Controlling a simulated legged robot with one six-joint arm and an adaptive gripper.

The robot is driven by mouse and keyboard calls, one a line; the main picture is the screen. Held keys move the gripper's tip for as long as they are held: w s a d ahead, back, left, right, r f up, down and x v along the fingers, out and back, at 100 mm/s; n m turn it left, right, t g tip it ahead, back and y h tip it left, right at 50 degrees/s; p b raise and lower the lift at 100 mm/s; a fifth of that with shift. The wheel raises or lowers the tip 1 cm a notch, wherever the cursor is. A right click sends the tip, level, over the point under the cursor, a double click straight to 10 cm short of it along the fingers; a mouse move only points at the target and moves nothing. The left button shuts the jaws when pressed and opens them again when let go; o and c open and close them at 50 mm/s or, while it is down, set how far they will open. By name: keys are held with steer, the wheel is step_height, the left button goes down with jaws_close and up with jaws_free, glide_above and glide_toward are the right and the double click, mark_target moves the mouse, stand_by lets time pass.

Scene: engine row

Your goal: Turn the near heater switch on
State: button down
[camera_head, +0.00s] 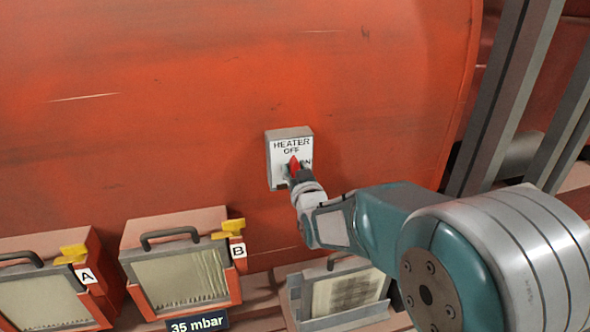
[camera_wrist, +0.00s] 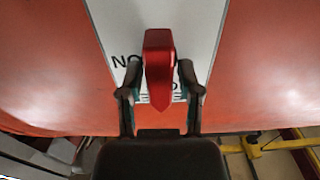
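The heater switch is a white plate (camera_head: 276,160) in a grey box on the red tank wall, lettered HEATER, OFF and ON. Its red knob (camera_head: 294,165) points up toward OFF. In the wrist view the plate is upside down, and the red knob (camera_wrist: 159,65) has its pointed end toward the partly hidden OFF lettering. My gripper (camera_head: 299,178) is at the plate, covering its lower right part. In the wrist view my gripper's fingers (camera_wrist: 159,78) stand on both sides of the knob, with narrow gaps showing. It is open around the knob.
Below left are framed filter panels with handles and yellow latches, marked A (camera_head: 85,275) and B (camera_head: 238,250). A 35 mbar sign (camera_head: 197,323) is below B. A grey-framed panel (camera_head: 345,292) sits below the switch. Grey posts (camera_head: 510,90) stand at right.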

steer(key=shift+m, duration=0.3)
steer(key=m, duration=0.3)
steer(key=shift+d+m, duration=0.15)
steer(key=shift+m, duration=0.25)
steer(key=m, duration=0.4)
steer(key=shift+w+d+f+m, duration=0.1)
steer(key=shift+d+m, duration=0.05)
steer(key=shift+m, duration=0.15)
steer(key=m, duration=0.4)
steer(key=shift+d+f, duration=0.1)
steer(key=shift+f, duration=0.1)
steer(key=shift+f+m, duration=0.15)
steer(key=shift+m, duration=1.1)
steer(key=shift+f+m, duration=0.15)
steer(key=shift+m, duration=1.1)
steer(key=shift+d, duration=0.1)
steer(key=shift+f, duration=0.1)
